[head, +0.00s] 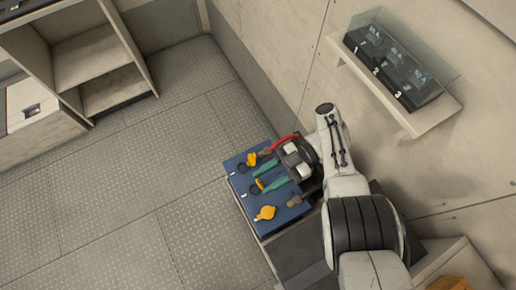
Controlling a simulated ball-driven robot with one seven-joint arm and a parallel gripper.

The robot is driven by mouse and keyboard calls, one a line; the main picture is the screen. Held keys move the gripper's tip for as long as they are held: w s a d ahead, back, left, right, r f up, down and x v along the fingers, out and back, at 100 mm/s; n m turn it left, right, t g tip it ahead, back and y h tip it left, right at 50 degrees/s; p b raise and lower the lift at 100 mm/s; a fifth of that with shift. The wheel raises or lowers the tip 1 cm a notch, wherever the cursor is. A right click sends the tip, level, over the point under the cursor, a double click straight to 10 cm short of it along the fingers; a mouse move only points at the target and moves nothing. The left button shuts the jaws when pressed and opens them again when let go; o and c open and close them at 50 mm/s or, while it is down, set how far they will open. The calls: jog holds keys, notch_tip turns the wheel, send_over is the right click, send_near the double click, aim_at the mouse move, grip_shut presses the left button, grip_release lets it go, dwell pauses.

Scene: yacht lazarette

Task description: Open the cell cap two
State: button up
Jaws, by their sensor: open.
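A long black case (405,85) with several small pale marks and clear parts on top sits on the wall shelf at upper right. The marks are too small to read surely, so I cannot tell which cap is number two or whether any cap is open. My gripper (296,160) is open, over the right part of a blue tool board (291,219), well apart from the black case. It hides part of the board and tools. I cannot see anything held between its fingers.
Yellow pieces (265,213), teal-handled tools (266,168) and a red-handled tool (285,143) lie on the board. A clear panel (441,62) stands behind the case on the shelf (436,115). Open cabinets (92,58) stand at upper left. The patterned floor (130,190) is clear.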

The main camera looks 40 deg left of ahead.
jog(key=s+d+r+p, duration=0.5)
jog(key=s+r+p, duration=0.2)
jog(key=s, duration=0.3)
jog(key=shift+s+d+r, duration=0.15)
jog(key=shift+s+r, duration=0.15)
jog(key=shift+s, duration=0.05)
dwell(0.9)
dwell(0.3)
